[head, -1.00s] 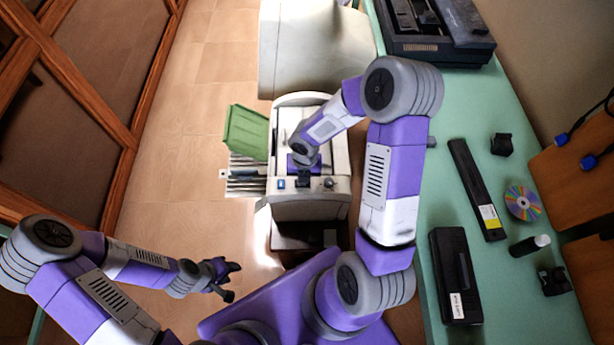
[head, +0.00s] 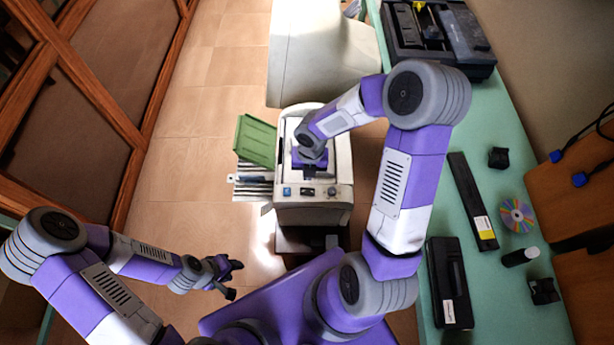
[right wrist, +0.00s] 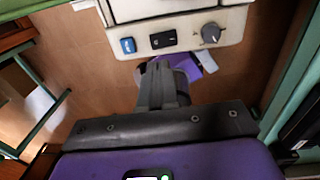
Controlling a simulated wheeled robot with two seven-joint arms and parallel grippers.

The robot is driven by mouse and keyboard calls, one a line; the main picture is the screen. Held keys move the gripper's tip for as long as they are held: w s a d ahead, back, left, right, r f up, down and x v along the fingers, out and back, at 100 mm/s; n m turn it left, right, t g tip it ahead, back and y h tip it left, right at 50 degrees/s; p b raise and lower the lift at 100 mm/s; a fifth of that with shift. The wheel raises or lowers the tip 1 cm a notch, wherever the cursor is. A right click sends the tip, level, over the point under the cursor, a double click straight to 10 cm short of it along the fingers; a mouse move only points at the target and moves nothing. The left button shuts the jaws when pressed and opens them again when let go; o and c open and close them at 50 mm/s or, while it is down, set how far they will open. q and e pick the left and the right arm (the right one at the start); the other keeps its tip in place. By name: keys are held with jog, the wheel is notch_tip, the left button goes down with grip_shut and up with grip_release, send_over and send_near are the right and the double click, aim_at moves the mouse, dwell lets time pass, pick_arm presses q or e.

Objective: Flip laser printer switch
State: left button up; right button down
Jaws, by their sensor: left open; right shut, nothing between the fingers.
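The laser printer (head: 339,170) is a white box below the head camera, with a control strip on its near side. The strip carries a blue button (head: 287,191), a black rocker switch (head: 307,191) and a round knob (head: 331,191). The right wrist view shows the blue button (right wrist: 128,45), black switch (right wrist: 163,39) and grey knob (right wrist: 211,32). My right gripper (right wrist: 163,75) is shut and empty, its fingertips just below the black switch in that picture, seemingly apart from it. The switch's position is unclear. My left gripper (head: 228,278) is open and empty, left of the printer.
A green tray or flap (head: 255,140) stands at the printer's left. A large white cabinet (head: 318,60) is behind it. At the right, a green table (head: 480,300) holds black cartridges (head: 450,283), a disc (head: 517,215) and small black items. Wooden panels line the left.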

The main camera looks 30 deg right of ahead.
notch_tip(320, 180, up, 5)
jog(key=shift+d+f+p, duration=0.1)
jog(key=shift+p, duration=0.4)
jog(key=s+a+f+m+y+b, duration=0.1)
jog(key=s+a+f+m+b, duration=0.2)
jog(key=f+m, duration=0.9)
jog(key=s+a+f+m+y+b, duration=0.2)
jog(key=s+a+f+m, duration=0.6)
jog(key=m, duration=1.3)
notch_tip(320, 180, down, 4)
jog(key=shift+a+f+y+b, duration=0.2)
jog(key=shift+a+y+b, duration=0.1)
jog(key=shift+a+b, duration=0.6)
jog(key=shift+s+d, duration=0.15)
